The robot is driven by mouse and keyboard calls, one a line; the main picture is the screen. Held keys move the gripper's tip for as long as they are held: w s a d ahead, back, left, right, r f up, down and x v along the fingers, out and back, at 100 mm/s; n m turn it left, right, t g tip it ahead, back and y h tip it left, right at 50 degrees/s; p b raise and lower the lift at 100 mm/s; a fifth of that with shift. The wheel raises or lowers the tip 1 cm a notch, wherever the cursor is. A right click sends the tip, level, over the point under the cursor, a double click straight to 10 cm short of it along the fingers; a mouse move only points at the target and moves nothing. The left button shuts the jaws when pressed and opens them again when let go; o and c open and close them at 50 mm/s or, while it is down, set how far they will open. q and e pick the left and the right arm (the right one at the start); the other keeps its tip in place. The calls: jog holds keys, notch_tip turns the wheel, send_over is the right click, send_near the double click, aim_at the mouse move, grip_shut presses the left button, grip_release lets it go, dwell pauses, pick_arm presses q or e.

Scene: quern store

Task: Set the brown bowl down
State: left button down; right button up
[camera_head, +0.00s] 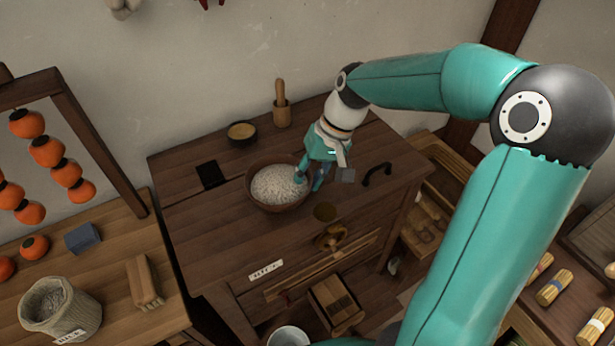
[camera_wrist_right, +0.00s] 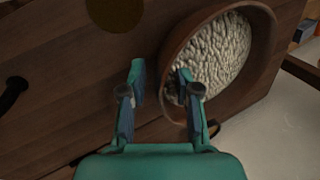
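The brown bowl (camera_head: 272,207), full of pale grain (camera_head: 280,184), sits upright on the dark wooden cabinet top (camera_head: 205,225). My right gripper (camera_head: 309,180) reaches down at the bowl's right side. In the right wrist view, the gripper (camera_wrist_right: 160,78) straddles the bowl's rim (camera_wrist_right: 175,52). One finger is inside over the grain and the other is outside, with a gap showing between the outer finger and the wall. The gripper looks open. My left gripper is not in view.
A dark square (camera_head: 211,174) lies left of the bowl. Behind stand a small dark bowl (camera_head: 241,137) and a mortar with pestle (camera_head: 282,115). The cabinet's front left is clear.

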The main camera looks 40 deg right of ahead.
jog(key=v, duration=1.2)
jog(key=shift+s, duration=0.1)
dwell(0.4)
